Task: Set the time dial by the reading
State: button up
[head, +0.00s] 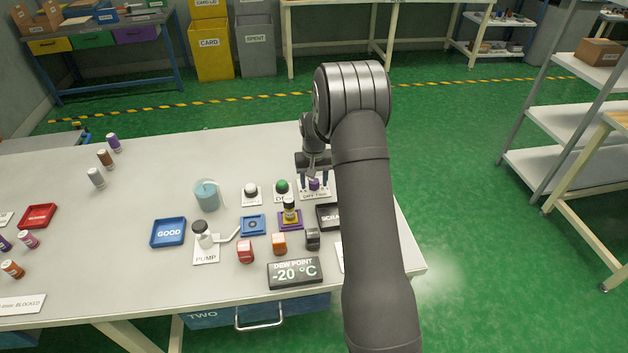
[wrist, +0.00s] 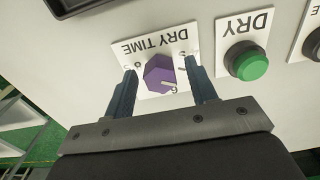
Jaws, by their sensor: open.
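The purple time dial (head: 314,184) sits on a white plate at the table's right back, partly under my arm. In the wrist view the dial (wrist: 159,75) is on a plate marked DRY TIME, with small numbers around it partly hidden by the fingers. Its pale pointer mark lies toward the lower right, near a number that looks like 6. My gripper (wrist: 162,92) is open, one finger on each side of the dial; I cannot tell whether they touch it. It also shows in the head view (head: 313,180). The reading display (head: 295,272) says DEW POINT -20 °C.
A green DRY button (wrist: 247,62) is right beside the dial plate in the wrist view. A purple-based stand (head: 290,222) holding a vial, a blue GOOD tray (head: 168,232), a PUMP (head: 204,240) and a jug (head: 207,195) stand nearby.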

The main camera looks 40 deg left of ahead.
jog(key=c, duration=1)
jog(key=m, duration=0.5)
jog(key=shift+m, duration=0.4)
jog(key=m, duration=0.6)
jog(key=shift+a, duration=0.1)
jog(key=o, duration=1)
